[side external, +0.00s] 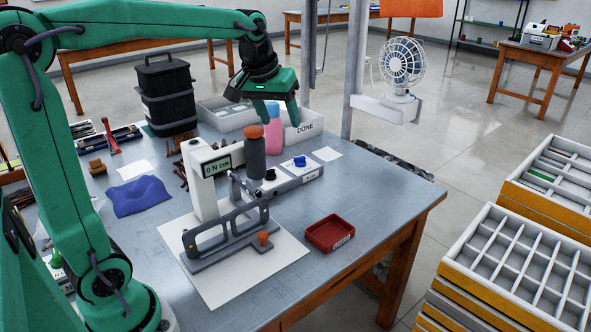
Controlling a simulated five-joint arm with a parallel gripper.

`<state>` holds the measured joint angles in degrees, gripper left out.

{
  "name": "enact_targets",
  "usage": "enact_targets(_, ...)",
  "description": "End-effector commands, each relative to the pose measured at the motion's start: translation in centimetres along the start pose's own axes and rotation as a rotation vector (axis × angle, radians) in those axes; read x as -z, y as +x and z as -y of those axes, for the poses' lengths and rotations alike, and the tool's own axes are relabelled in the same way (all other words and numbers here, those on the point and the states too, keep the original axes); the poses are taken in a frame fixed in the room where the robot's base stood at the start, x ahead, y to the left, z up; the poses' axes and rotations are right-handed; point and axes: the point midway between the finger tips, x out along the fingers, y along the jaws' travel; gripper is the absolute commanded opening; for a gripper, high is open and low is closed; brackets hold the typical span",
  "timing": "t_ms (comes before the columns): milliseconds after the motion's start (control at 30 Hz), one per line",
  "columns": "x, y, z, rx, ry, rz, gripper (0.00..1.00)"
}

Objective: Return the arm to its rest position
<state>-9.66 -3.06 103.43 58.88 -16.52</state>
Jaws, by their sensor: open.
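My green arm reaches from the left over the back of the bench. My gripper (279,108) is open and points down, above the white tray labelled DONE (304,131) and a pink object (273,136). From this angle I cannot tell whether the gripper touches the pink object or is behind it. Nothing is seen held in the jaws. A dark grey frame-like fixture (228,238) lies on a white sheet at the front of the bench, beside a white post with a display reading 0 N cm (216,167).
A grey bottle with an orange top (255,155) stands near the gripper. A black stacked case (166,94) is at the back left. A blue cloth (138,196) lies left, and a red tray (330,233) lies front right. A post with a fan (402,62) stands behind the bench.

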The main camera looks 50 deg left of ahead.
Motion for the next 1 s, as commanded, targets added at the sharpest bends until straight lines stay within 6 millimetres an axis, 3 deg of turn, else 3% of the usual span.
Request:
enact_targets(433, -10.2, -2.8, 0.3, -0.045, 0.211, -0.056, 0.57)
enact_targets(800, -18.4, -2.2, 1.7, -0.078, 0.38, -0.102, 0.57)
enact_targets(1000, -20.7, -1.6, 2.2, -0.087, 0.431, -0.116, 0.57)
